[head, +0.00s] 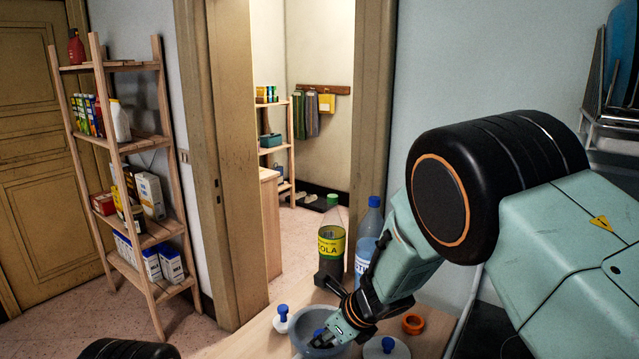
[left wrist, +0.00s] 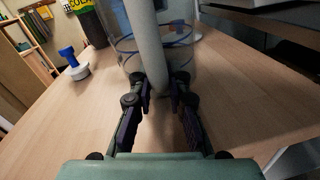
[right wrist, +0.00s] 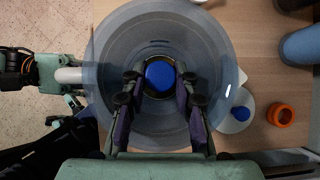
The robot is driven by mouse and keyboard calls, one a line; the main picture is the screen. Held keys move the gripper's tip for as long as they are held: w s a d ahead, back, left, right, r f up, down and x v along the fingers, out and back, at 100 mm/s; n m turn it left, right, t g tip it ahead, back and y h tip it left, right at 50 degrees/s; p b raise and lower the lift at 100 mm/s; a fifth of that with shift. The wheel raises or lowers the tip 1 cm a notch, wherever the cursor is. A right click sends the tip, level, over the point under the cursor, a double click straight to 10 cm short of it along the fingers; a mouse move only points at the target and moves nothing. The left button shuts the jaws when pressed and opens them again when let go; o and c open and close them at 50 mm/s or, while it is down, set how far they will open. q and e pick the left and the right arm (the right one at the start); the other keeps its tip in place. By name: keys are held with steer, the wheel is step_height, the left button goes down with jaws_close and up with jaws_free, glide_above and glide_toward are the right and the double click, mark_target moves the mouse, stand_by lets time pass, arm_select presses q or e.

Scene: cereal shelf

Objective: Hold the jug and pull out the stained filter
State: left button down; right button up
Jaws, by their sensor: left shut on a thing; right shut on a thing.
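The clear bluish jug (head: 298,342) stands on the wooden table. My left gripper (left wrist: 164,92) is shut on its pale handle (left wrist: 148,40); the handle also shows at the jug's left side in the right wrist view (right wrist: 68,75). My right gripper (right wrist: 160,82) reaches down into the jug from above. Its fingers close on both sides of a blue knob (right wrist: 160,75), apparently that of the filter, in the middle of the jug. The filter body below the knob is mostly hidden by the fingers, and no stain can be made out.
A white disc with a blue knob (head: 282,316) stands left of the jug, another (head: 386,346) to its right, near an orange ring (head: 413,331). A cola bottle (head: 331,243) and a blue bottle (head: 368,245) stand behind. A stocked shelf (head: 150,235) is at the left.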

steer(key=shift+r, duration=0.35)
jaws_close()
steer(key=shift+r, duration=0.3)
steer(key=shift+r, duration=0.7)
steer(key=shift+r, duration=0.35)
steer(key=shift+r, duration=0.1)
steer(key=shift+r, duration=1.9)
arm_select(q)
steer(key=c, duration=1.2)
jaws_free()
